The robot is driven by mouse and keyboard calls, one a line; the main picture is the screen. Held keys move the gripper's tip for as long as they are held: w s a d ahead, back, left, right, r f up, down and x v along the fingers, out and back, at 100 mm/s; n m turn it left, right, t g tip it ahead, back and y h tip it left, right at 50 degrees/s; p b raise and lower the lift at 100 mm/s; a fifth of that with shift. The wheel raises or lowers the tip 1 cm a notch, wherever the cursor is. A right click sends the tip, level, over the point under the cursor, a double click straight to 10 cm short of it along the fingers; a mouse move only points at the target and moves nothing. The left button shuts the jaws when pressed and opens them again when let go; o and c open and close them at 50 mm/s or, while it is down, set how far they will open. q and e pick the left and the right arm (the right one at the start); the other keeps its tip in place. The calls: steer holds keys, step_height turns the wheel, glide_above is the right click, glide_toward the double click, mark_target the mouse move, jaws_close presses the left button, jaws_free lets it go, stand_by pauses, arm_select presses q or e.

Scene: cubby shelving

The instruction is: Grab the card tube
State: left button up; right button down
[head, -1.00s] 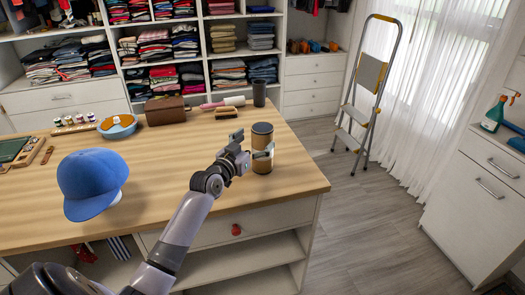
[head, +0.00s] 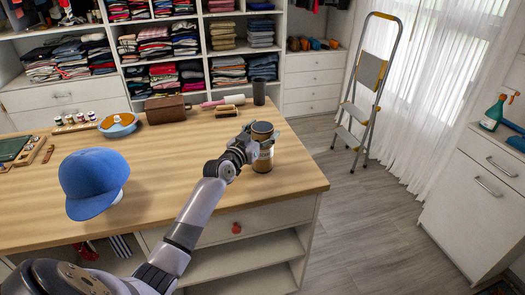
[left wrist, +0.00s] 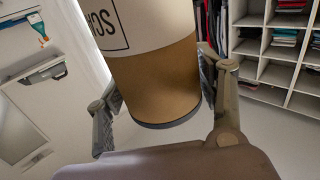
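The card tube (head: 263,158) is a brown cardboard cylinder with a dark lid and a pale printed label. It is upright near the right end of the wooden table top. My left gripper (head: 257,143) reaches it from the left and is around its side. In the left wrist view the tube (left wrist: 160,85) fills the space between the fingers of my left gripper (left wrist: 160,95), with a pad against each side. My right gripper is not in view.
A blue cap (head: 92,182) stands on the table (head: 170,180), left of my arm. Behind the tube are a dark cup (head: 259,93), a brush (head: 226,112) and a brown box (head: 165,110). A stepladder (head: 365,85) stands on the floor to the right.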

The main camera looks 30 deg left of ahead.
arm_select(q)
steer(key=c, duration=0.8)
steer(key=shift+r, duration=0.1)
